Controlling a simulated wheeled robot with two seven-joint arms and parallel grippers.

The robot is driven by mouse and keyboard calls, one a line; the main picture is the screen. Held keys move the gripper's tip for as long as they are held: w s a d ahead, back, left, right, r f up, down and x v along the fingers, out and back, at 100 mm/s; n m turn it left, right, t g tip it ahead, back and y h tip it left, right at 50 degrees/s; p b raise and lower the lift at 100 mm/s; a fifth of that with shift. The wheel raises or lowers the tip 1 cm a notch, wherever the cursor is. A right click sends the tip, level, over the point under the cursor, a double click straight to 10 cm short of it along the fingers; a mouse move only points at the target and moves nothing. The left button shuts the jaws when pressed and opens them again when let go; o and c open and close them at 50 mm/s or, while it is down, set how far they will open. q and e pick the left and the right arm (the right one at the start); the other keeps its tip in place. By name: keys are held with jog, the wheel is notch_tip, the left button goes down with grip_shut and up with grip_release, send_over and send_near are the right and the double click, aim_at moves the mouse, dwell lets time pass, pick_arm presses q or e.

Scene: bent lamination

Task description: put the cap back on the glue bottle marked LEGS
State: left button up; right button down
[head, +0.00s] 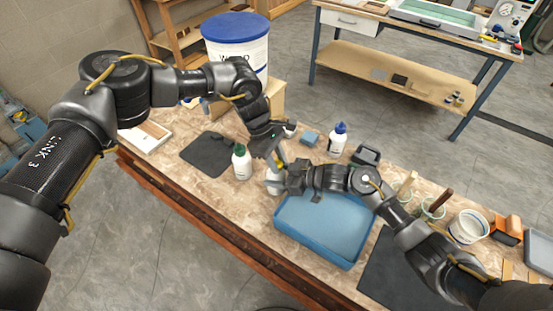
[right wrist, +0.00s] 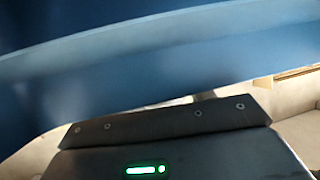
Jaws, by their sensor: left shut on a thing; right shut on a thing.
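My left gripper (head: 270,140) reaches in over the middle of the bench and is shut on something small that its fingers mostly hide. My right gripper (head: 279,178) is just below it in the picture, close to it, shut on a pale, whitish thing (head: 272,186) that is partly hidden. A white bottle with a green cap (head: 241,163) stands upright left of the grippers. A white bottle with a blue cap (head: 337,142) stands upright to their right. I cannot read LEGS on any bottle. The right wrist view is mostly filled by a close blue surface (right wrist: 160,65); what it holds is unclear there.
A blue tray (head: 325,225) lies below my right forearm. A dark mat (head: 207,153) lies at the left, a small blue block (head: 310,138) behind the grippers. A large white tub with a blue lid (head: 238,45) stands behind. Cups with tools (head: 433,208) stand at the right.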

pick_arm(q)
jog(key=m+g+y, duration=0.1)
jog(key=m, duration=0.5)
jog(key=shift+d+m+g+y, duration=0.15)
jog(key=shift+m+g+y, duration=0.15)
jog(key=shift+g+y, duration=0.1)
jog(key=shift+m, duration=0.7)
jog(key=shift+a, duration=0.2)
jog(key=o, duration=0.9)
jog(key=shift+r, duration=0.1)
jog(key=shift+s+r, duration=0.1)
jog(key=shift+r, duration=2.15)
jog(key=shift+c, duration=0.2)
